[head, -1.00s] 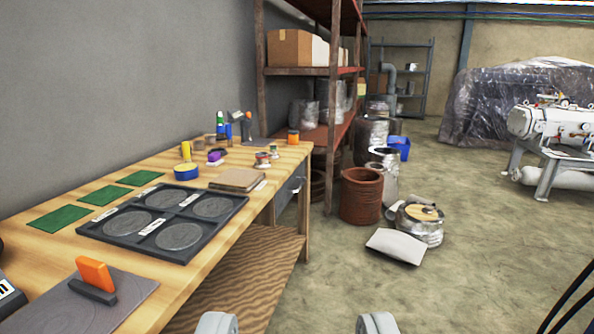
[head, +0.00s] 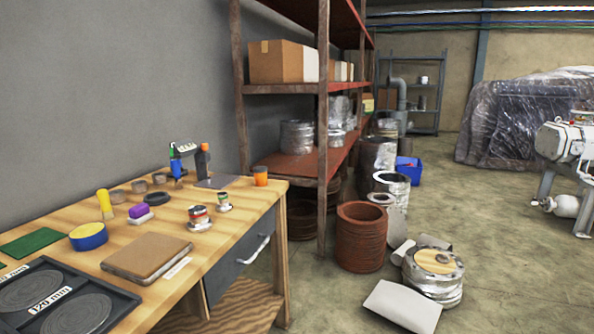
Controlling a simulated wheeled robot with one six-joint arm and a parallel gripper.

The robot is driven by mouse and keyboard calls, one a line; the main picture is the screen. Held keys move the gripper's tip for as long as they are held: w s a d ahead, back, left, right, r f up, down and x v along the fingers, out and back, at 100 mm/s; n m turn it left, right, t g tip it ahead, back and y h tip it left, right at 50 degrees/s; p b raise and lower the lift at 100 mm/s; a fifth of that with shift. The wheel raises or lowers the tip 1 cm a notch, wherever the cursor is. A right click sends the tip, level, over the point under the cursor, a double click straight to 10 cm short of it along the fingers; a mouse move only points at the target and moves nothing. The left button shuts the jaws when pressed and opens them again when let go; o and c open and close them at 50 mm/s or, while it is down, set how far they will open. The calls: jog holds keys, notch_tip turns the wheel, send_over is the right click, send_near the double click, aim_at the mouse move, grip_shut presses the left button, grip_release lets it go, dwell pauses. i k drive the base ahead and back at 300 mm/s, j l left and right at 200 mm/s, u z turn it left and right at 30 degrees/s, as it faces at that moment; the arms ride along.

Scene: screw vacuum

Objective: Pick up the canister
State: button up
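I cannot tell which thing is the canister; several can-like things are in view. On the table stand a small red-and-silver tin (head: 198,215), a smaller tin (head: 223,201) and an orange cylinder (head: 260,177). On the floor stand a rust-brown ribbed drum (head: 361,240), a silver wrapped drum with a wooden disc on top (head: 433,277), and an open silver cylinder (head: 391,187) behind. My gripper is not in view now.
The wooden table (head: 225,255) has a drawer and holds a brown book (head: 146,257), a blue-yellow tape roll (head: 89,236) and a dark tray (head: 118,298). A red shelf rack (head: 322,130) stands behind. A pale sheet (head: 402,305) lies on the floor.

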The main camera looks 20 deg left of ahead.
aim_at(260, 172)
jog(key=i+l, duration=0.1)
jog(key=i, duration=1.6)
jog(key=i+u, duration=0.35)
jog(key=i, duration=0.25)
jog(key=i+l+u, duration=0.4)
jog(key=i, duration=0.15)
jog(key=j, duration=0.1)
